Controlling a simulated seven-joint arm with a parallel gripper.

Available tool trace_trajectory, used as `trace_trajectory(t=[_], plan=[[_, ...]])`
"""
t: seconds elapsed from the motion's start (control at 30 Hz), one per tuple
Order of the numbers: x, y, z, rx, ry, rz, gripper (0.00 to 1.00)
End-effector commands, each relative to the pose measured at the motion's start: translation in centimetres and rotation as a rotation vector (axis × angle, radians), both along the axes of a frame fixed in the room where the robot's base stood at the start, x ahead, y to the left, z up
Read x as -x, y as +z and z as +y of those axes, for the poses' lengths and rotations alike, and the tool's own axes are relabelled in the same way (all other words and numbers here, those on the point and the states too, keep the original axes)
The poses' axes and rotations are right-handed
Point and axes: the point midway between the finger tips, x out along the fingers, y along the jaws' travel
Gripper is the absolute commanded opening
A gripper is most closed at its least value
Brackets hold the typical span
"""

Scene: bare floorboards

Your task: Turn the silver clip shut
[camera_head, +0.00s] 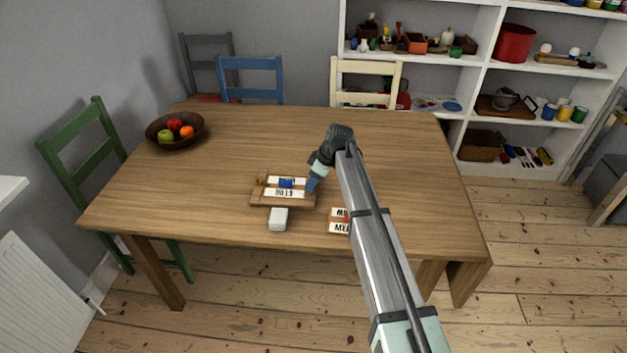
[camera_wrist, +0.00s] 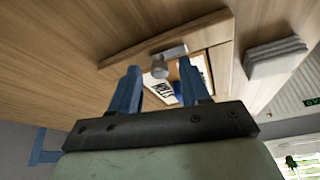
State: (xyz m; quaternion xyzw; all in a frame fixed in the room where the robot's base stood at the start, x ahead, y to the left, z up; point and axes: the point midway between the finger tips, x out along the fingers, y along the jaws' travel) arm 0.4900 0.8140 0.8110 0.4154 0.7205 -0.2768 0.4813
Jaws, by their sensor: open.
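The silver clip (camera_wrist: 168,56) shows in the wrist view as a short grey bar with a round knob, fixed on a wooden board (camera_wrist: 140,49). It appears between my gripper's two blue fingers, and I cannot tell whether they touch it. The board (camera_head: 256,201) lies on the table with a white lettered card (camera_head: 288,193) and a blue piece on it. My gripper (camera_head: 311,185) is open and points down at the board's right end in the head view; its fingers also show in the wrist view (camera_wrist: 163,82). The clip cannot be made out in the head view.
A light grey block (camera_head: 278,219) stands just in front of the board. A second lettered board (camera_head: 338,227) with something red lies to the right, partly hidden by my arm. A fruit bowl (camera_head: 158,144) is at the back left. The table's back and left middle are clear.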

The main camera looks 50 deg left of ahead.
Motion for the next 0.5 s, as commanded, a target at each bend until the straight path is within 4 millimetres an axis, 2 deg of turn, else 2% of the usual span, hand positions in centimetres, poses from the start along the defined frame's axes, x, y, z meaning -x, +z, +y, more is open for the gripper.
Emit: trace_trajectory(t=[0.3,0.5], plan=[[0.05,-0.17,0.07,0.000,0.000,0.000,0.46],[0.05,-0.16,0.06,0.000,0.000,0.000,0.27]])
